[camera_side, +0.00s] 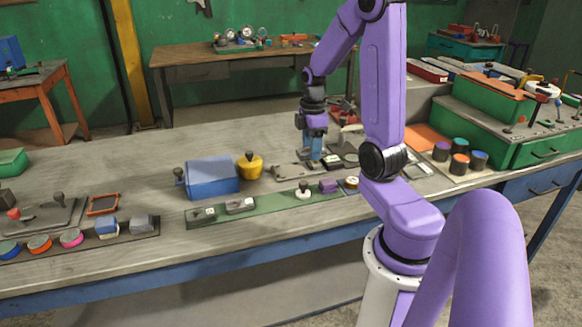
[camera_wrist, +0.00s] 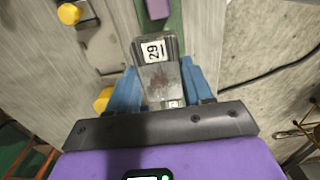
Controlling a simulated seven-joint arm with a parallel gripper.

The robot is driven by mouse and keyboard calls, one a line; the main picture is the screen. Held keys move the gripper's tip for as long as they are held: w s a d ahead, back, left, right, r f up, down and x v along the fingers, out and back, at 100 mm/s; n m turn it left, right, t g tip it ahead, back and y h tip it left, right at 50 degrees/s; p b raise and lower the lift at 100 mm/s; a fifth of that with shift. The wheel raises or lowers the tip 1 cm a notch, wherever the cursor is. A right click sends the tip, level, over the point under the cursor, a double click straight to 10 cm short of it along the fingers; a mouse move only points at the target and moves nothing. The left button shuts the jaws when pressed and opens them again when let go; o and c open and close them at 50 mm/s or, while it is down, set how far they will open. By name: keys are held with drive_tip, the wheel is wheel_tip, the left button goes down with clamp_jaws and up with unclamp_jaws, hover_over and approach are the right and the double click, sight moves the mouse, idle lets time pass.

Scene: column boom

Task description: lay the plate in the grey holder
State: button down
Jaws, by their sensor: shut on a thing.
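The plate (camera_wrist: 160,77) is a worn grey metal piece with a white label reading 29. In the wrist view it sits between the two blue fingers of my gripper (camera_wrist: 165,87), which is shut on it. In the side view my gripper (camera_side: 314,160) points down, low over the middle of the bench; the plate is hard to make out there. A flat grey fixture (camera_side: 288,172) with a dark knob lies just left of my gripper. It may be the grey holder; a grey piece with a cutout (camera_wrist: 107,55) shows at upper left in the wrist view.
A blue box (camera_side: 211,178) and a yellow knobbed object (camera_side: 250,166) stand left of my gripper. A green strip (camera_side: 266,209) with small parts lies in front.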

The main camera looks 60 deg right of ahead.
drive_tip(key=w+d+f, duration=0.4)
drive_tip(key=w+d, duration=0.1)
drive_tip(key=w, duration=0.1)
hover_over(291, 170)
wheel_tip(291, 170, down, 5)
drive_tip(key=shift+a+f, duration=0.15)
drive_tip(key=shift+f, duration=1.65)
drive_tip(key=shift+f, duration=0.1)
drive_tip(key=shift+c, duration=2.3)
unclamp_jaws()
